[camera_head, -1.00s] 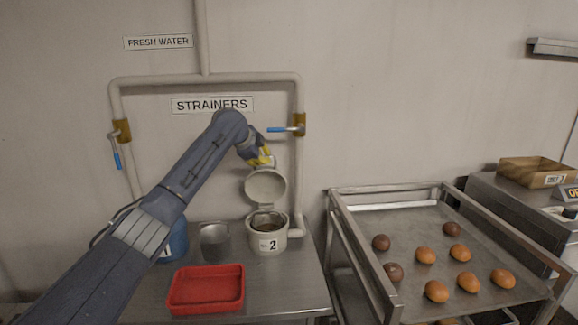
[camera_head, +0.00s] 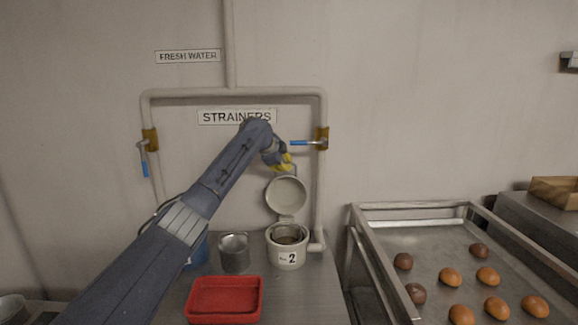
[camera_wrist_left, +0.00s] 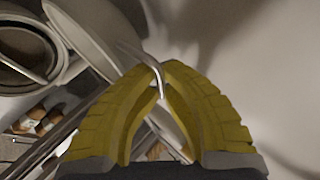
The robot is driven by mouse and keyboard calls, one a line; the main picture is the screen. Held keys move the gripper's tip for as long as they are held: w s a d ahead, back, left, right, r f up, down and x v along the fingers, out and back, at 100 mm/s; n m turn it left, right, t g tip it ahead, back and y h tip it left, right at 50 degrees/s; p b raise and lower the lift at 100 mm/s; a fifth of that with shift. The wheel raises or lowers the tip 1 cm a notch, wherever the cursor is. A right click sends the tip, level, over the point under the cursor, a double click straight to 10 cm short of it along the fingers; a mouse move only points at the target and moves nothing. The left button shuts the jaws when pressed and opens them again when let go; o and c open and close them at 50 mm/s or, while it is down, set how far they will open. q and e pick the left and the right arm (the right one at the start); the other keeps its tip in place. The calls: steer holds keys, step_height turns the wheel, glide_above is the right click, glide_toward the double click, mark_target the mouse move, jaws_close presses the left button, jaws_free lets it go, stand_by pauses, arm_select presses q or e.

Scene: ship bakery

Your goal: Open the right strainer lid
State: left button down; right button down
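The right strainer (camera_head: 286,256) is a pale pot marked 2 at the back of the metal counter. Its round lid (camera_head: 286,196) stands raised, roughly upright on its hinge, and a metal basket shows inside the pot. In the left wrist view the lid's edge (camera_wrist_left: 88,38) and the pot's open mouth (camera_wrist_left: 28,52) show at upper left. My left gripper (camera_head: 287,163), with yellow fingers, is at the lid's top edge. In the wrist view its fingertips (camera_wrist_left: 160,68) close around the lid's thin curved handle (camera_wrist_left: 130,50). My right gripper is not in view.
A blue container (camera_head: 199,252) is partly hidden behind my left arm. A metal cup (camera_head: 234,254) and a red tray (camera_head: 224,283) are on the counter. A pipe with a blue-handled valve (camera_head: 303,143) is close beside the gripper. A rack (camera_head: 403,247) with buns stands right.

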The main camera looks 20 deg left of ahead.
arm_select(q)
steer(key=shift+f, duration=0.4)
steer(key=c, duration=1.7)
jaws_free()
steer(key=shift+o, duration=0.9)
steer(key=shift+r, duration=0.2)
steer(key=v, duration=1.2)
steer(key=shift+f, duration=0.1)
